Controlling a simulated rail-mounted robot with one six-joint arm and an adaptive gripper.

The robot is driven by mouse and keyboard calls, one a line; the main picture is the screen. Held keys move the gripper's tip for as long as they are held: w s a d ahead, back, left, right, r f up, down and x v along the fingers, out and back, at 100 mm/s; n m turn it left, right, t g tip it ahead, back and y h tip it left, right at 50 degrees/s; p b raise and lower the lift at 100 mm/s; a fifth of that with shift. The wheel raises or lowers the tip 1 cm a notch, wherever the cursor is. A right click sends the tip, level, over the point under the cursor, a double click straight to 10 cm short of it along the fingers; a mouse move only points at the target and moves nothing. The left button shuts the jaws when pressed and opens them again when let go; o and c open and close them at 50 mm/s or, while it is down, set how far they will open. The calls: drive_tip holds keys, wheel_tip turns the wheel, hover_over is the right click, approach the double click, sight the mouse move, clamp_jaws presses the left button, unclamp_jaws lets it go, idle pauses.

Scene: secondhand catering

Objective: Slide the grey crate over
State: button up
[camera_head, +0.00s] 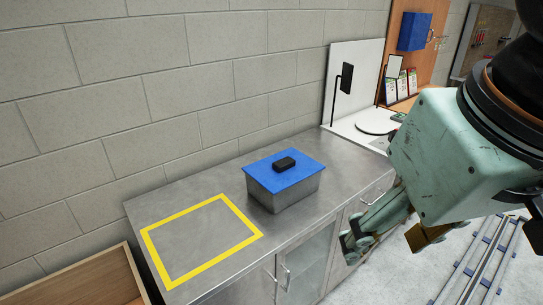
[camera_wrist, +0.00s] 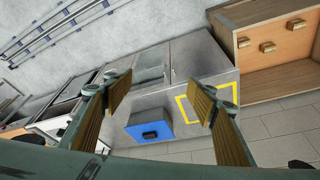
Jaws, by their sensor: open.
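The grey crate (camera_head: 285,198) stands on the steel counter, with a blue lid (camera_head: 272,172) and a black block-shaped handle or object (camera_head: 284,163) on top. A yellow outlined rectangle (camera_head: 150,247) is marked on the counter to the left of the crate, with a gap of bare steel between them. My gripper (camera_head: 385,240) is at the right, in front of the counter and apart from the crate. In the wrist view my gripper (camera_wrist: 160,100) is open and empty, with the crate's blue lid (camera_wrist: 150,132) seen between the fingers and the yellow outline (camera_wrist: 183,108) beside the right finger.
The steel counter (camera_head: 165,205) runs along a block wall (camera_head: 190,90). A white panel with a dark upright device (camera_head: 345,78) stands behind to the right. A wooden cabinet (camera_head: 85,280) is at the lower left. Floor rails (camera_head: 485,262) lie at the right. The marked area is empty.

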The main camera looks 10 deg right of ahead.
wheel_tip(320, 180, down, 5)
drive_tip(key=b, duration=0.4)
drive_tip(key=shift+r+b, duration=0.1)
drive_tip(key=shift+b, duration=0.25)
clamp_jaws()
drive_tip(key=shift+w+d, duration=0.1)
